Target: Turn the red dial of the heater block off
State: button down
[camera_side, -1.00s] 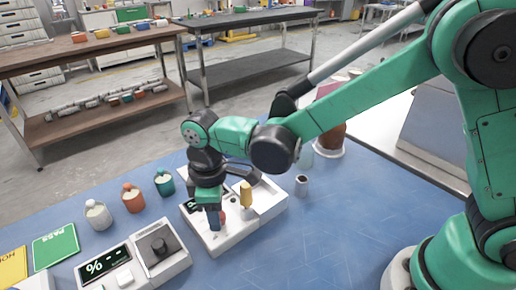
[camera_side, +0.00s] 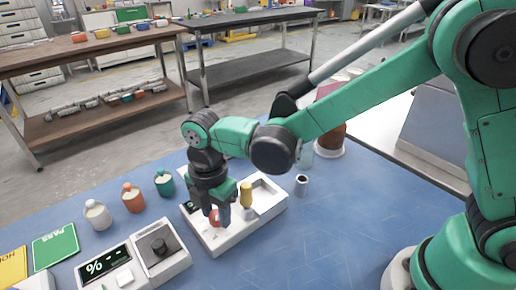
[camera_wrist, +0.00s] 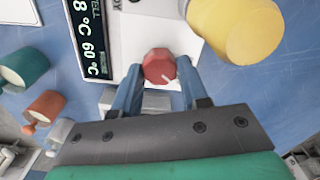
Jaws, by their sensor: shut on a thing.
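The heater block (camera_side: 237,235) is a white unit on the blue table in the side view. Its red dial (camera_side: 214,217) sits on top, partly behind my fingers. My gripper (camera_side: 216,214) points down at the block. In the wrist view my gripper's blue-grey fingers (camera_wrist: 160,82) are on both sides of the red dial, shut on it. A dark display (camera_wrist: 88,35) beside the dial shows "60 °C" and a partly cut-off reading.
A yellow-topped part (camera_side: 246,193) stands close right of my gripper. White (camera_side: 97,214), orange (camera_side: 132,198) and teal (camera_side: 164,183) jars stand left.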

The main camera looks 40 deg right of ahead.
aim_at(217, 215)
jog(key=n, duration=0.3)
jog(key=shift+n, duration=2.2)
jog(key=shift+c, duration=2.3)
grip_release()
jog(key=shift+r, duration=2.85)
